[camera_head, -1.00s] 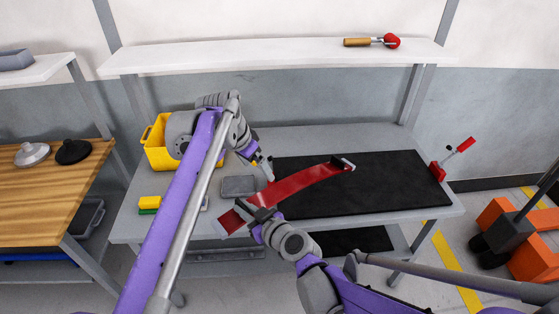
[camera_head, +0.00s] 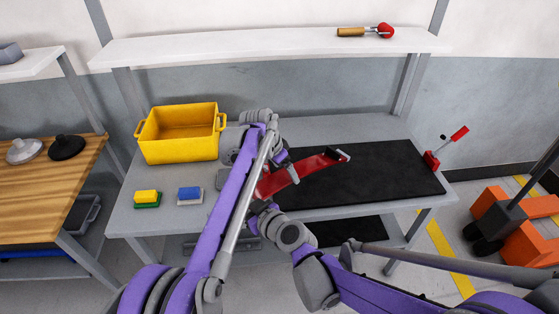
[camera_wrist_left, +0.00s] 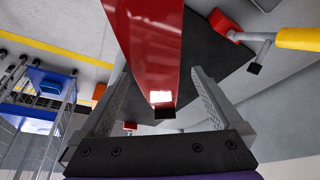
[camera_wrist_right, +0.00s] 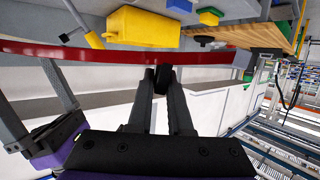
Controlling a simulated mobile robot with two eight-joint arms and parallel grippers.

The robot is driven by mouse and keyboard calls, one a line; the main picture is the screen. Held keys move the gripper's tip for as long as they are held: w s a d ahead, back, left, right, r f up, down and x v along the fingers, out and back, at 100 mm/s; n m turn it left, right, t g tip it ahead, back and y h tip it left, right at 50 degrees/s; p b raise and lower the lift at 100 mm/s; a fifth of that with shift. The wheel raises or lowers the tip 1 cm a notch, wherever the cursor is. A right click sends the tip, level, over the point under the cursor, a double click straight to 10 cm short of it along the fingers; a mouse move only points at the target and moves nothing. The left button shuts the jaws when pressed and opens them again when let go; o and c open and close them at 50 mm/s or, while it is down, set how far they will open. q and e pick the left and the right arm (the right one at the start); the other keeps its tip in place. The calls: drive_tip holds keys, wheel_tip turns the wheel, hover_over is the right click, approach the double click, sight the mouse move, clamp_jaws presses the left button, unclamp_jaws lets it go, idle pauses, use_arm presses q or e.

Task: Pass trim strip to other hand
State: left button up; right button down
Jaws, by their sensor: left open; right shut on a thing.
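The red trim strip (camera_head: 305,171) is held above the bench, slanting up to the right, with a dark piece at its far end. My right gripper (camera_head: 262,205) is shut on the strip near its lower left end; the grip also shows in the right wrist view (camera_wrist_right: 160,72). My left gripper (camera_head: 281,158) is beside the strip, partly hidden by its own arm. In the left wrist view its fingers (camera_wrist_left: 161,75) are spread, with the strip (camera_wrist_left: 150,45) showing between them, apparently not clamped.
A black mat (camera_head: 385,175) covers the bench's right part. A yellow bin (camera_head: 180,145), a yellow-green block (camera_head: 147,198) and a blue-white block (camera_head: 190,195) stand at left. A red-handled clamp (camera_head: 432,160) is at the right edge. A shelf (camera_head: 250,50) runs above.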

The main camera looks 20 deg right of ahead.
use_arm(q)
drive_tip(key=shift+x, duration=1.2)
drive_tip(key=shift+a, duration=0.1)
drive_tip(key=c, duration=1.6)
use_arm(e)
drive_tip(key=c, duration=0.8)
unclamp_jaws()
drive_tip(key=shift+o, duration=0.2)
